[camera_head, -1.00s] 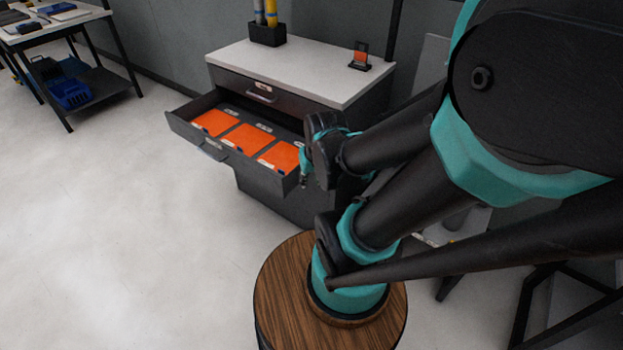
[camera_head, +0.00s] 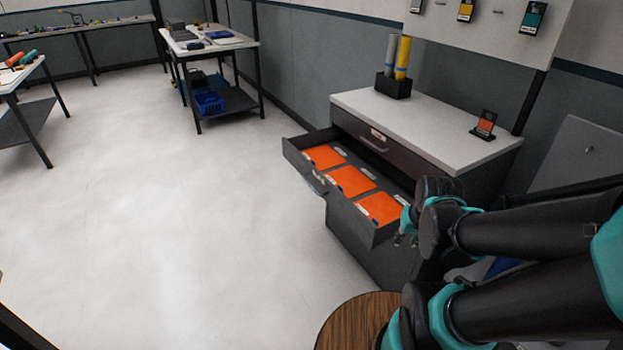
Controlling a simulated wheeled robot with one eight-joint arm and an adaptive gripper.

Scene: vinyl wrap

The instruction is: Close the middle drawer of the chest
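The dark grey chest (camera_head: 365,240) with a white top stands right of centre. Its middle drawer (camera_head: 339,206) is pulled out toward the left and holds orange packets (camera_head: 350,180) in a row. The drawer above it (camera_head: 375,143) is shut. My arm comes in from the right. My gripper (camera_head: 404,239) is small and dark beside the right front corner of the open drawer. I cannot tell whether it touches the drawer or how its fingers stand. My arm hides the chest's lower right part.
Yellow and grey rolls (camera_head: 397,62) stand in a black holder on the chest top, with a small orange-and-black stand (camera_head: 485,125). A work table (camera_head: 215,44) with a blue crate is at the back. The floor (camera_head: 180,230) left of the drawer is clear.

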